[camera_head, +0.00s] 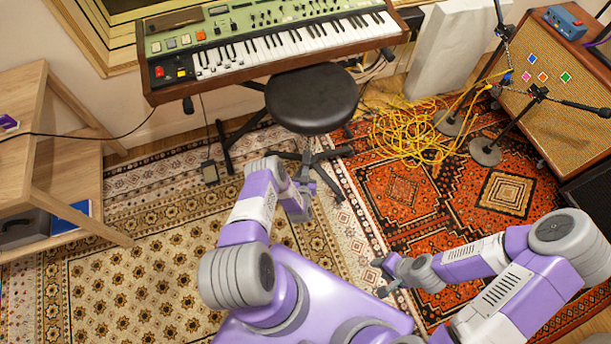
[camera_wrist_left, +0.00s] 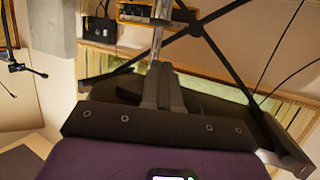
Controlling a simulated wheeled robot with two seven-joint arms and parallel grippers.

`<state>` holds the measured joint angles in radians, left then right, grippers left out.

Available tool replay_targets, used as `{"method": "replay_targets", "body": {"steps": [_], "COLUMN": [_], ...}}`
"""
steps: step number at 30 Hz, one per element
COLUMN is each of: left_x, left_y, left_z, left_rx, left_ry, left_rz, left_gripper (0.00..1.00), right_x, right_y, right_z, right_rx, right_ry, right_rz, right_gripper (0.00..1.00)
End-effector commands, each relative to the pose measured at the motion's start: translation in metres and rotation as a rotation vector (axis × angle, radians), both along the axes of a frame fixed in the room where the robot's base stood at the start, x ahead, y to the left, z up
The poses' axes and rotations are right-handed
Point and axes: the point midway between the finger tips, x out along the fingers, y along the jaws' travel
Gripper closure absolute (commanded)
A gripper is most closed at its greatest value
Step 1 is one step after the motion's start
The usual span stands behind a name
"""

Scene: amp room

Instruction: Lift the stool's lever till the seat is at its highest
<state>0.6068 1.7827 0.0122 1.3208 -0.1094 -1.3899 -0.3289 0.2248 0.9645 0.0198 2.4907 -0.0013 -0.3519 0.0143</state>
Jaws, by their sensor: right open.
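The stool has a round black seat (camera_head: 312,98) and stands in front of the keyboard in the head view. Its dark legs (camera_head: 335,154) spread over the rugs below. I cannot make out the lever in either view. My left gripper (camera_head: 307,188) is low beside the stool's base, under the front of the seat, and partly hidden by its own arm. My right gripper (camera_head: 379,276) is open and empty above the red rug, well away from the stool.
A green synthesizer keyboard (camera_head: 270,40) on a stand is behind the stool. Tangled yellow cable (camera_head: 415,133) lies to its right. Microphone stands with round bases (camera_head: 485,152) and an amplifier (camera_head: 550,90) stand further right. A wooden shelf (camera_head: 60,150) is at left.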

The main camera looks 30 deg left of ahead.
Motion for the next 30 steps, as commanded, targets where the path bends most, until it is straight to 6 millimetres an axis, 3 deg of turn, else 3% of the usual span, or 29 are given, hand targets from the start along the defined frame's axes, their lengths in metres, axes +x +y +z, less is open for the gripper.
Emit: {"method": "replay_targets", "body": {"steps": [21, 30], "left_x": [-0.065, -0.069], "left_y": [-0.03, -0.031], "left_z": [0.0, 0.0], "left_rx": [-0.002, 0.0], "left_ry": [0.003, 0.0], "left_rz": [-0.001, 0.0], "left_gripper": [1.0, 1.0], "right_x": [0.0, 0.0], "right_y": [0.0, 0.0], "right_z": [0.029, 0.029], "right_rx": [0.0, 0.0], "right_ry": [0.0, 0.0], "right_rz": [0.0, 0.0], "right_gripper": [0.57, 0.57]}}
